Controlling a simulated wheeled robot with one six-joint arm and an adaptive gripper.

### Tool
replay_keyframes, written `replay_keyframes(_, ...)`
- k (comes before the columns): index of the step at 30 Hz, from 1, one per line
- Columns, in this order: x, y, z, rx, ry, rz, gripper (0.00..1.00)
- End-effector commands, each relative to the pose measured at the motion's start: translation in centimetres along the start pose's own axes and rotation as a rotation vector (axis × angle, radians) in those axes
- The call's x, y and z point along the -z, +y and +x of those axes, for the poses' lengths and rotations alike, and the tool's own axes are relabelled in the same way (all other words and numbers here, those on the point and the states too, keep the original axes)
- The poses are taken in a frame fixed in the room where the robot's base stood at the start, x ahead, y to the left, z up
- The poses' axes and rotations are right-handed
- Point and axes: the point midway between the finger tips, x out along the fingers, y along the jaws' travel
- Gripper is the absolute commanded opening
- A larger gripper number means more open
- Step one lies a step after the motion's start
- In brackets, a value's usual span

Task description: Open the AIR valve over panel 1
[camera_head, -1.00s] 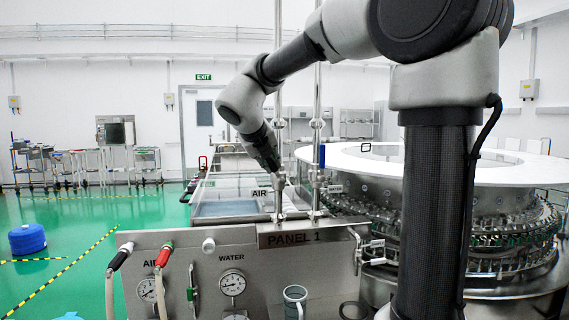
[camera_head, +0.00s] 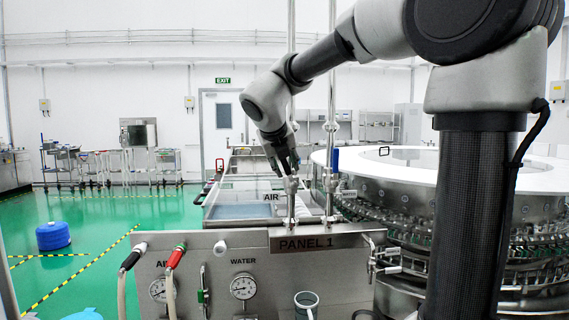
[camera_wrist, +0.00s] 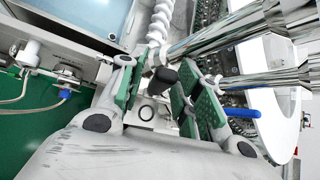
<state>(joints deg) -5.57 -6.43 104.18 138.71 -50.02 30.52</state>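The AIR valve stands on a vertical steel pipe (camera_head: 291,208) above panel 1, beside the AIR label (camera_head: 271,197). The PANEL 1 plate (camera_head: 305,244) is below it. My gripper (camera_head: 288,173) points down at the valve body from above and partly hides it. In the wrist view my gripper (camera_wrist: 160,95) has its green-padded fingers spread apart. A black knob or handle end (camera_wrist: 165,77) shows between them, nearer the upper part of the gap. I cannot tell whether any finger touches it. The valve's handle position is not clear.
A second pipe with a blue handle (camera_head: 335,160) stands just right; the handle shows also in the wrist view (camera_wrist: 242,113). The round washer (camera_head: 400,175) is further right. Hoses with black (camera_head: 131,259) and red (camera_head: 176,256) handles hang on the panel. Green floor at left is mostly clear.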

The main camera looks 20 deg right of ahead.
Motion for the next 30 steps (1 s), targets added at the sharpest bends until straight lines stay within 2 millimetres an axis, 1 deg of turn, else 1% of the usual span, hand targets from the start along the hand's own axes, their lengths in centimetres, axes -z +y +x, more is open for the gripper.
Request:
replay_keyframes(8, -0.1, 0.0, -0.1, 0.0, -0.002, 0.0, 0.38)
replay_keyframes(11, -0.1, 0.0, -0.6, -0.001, -0.002, 0.0, 0.38)
replay_keyframes(14, -0.1, 0.0, -2.1, -0.002, -0.004, 0.0, 0.38)
replay_keyframes(21, -0.1, 0.1, -7.5, -0.004, -0.005, -0.001, 0.38)
replay_keyframes(24, -0.1, 0.1, -9.4, -0.003, -0.005, 0.0, 0.38)
replay_keyframes(27, -0.1, 0.1, -10.9, -0.002, -0.004, -0.001, 0.38)
replay_keyframes(30, -0.1, 0.0, -11.7, -0.001, -0.003, 0.0, 0.38)
